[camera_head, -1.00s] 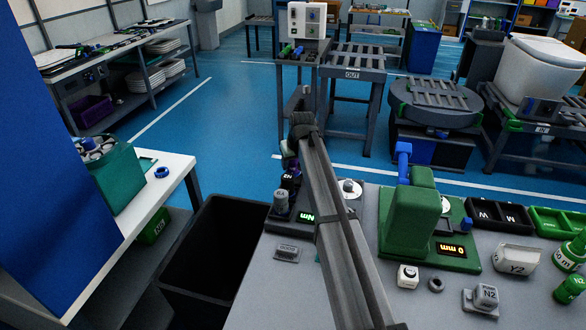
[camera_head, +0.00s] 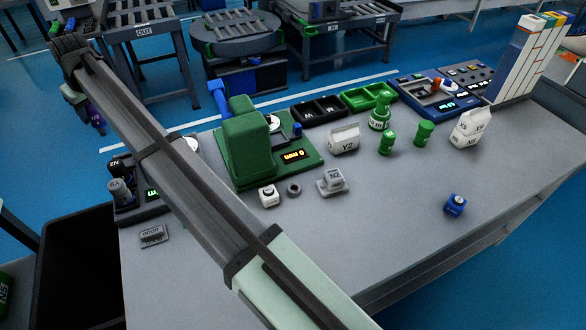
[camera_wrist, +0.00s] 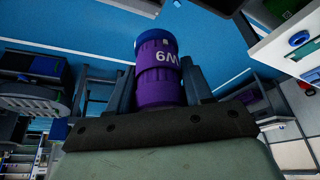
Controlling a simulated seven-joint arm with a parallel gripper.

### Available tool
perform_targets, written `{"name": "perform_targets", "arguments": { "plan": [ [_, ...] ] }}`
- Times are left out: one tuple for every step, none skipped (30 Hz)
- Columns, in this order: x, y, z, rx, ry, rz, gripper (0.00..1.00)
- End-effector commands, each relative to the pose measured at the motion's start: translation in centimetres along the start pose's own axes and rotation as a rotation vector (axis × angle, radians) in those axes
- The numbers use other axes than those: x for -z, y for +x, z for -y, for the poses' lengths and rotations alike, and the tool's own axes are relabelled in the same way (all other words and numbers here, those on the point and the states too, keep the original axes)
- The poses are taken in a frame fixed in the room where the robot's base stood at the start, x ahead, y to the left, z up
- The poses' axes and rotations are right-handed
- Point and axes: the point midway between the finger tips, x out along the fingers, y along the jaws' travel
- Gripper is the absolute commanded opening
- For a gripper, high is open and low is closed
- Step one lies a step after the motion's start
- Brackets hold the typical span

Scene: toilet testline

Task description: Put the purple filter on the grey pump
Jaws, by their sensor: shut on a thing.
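The purple filter (camera_wrist: 160,85) is a ribbed cylinder with a blue end and white lettering. My gripper (camera_wrist: 158,98) is shut on it, one finger on each side. In the head view the filter (camera_head: 97,116) shows as a small purple shape at the far end of my arm, over the floor beyond the bench's left side. A dark grey device (camera_head: 128,214) with a green display stands at the bench's left end and may be the grey pump. My arm crosses in front of it, so part of it is hidden.
Small dark canisters (camera_head: 118,190) stand by the grey device. A green press (camera_head: 247,145) stands right of my arm. Several bottles and cartons stand further right. A black bin (camera_head: 80,265) is left of the bench (camera_head: 380,220). The bench's front right is mostly clear.

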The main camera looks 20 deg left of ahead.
Motion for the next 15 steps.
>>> {"name": "perform_targets", "arguments": {
  "plan": [
    [0.8,-1.4,0.0,-0.001,0.0,-0.003,0.18],
    [1.1,-2.1,0.0,0.0,0.0,-0.002,0.18],
    [1.4,-3.0,0.0,-0.001,0.0,-0.002,0.18],
    [1.7,-3.5,0.0,-0.001,0.0,-0.003,0.18],
    [1.9,-4.1,0.0,-0.001,0.0,-0.002,0.18],
    [2.2,-4.9,0.0,0.0,0.0,-0.001,0.18],
    [2.4,-5.3,0.0,0.0,0.0,-0.001,0.18],
    [2.6,-5.8,0.0,0.0,0.0,-0.002,0.18],
    [2.9,-6.5,0.0,0.0,0.0,-0.002,0.18],
    [3.0,-6.9,0.0,0.0,0.0,-0.001,0.18],
    [3.2,-7.4,0.0,0.0,0.0,-0.001,0.18],
    [2.3,-7.5,-0.8,0.0,0.0,0.001,0.18],
    [1.9,-7.6,-1.2,0.001,-0.003,0.001,0.18],
    [1.5,-7.7,-1.7,0.002,-0.004,0.001,0.18],
    [0.9,-8.0,-2.4,0.003,-0.006,0.001,0.18]
  ]
}}
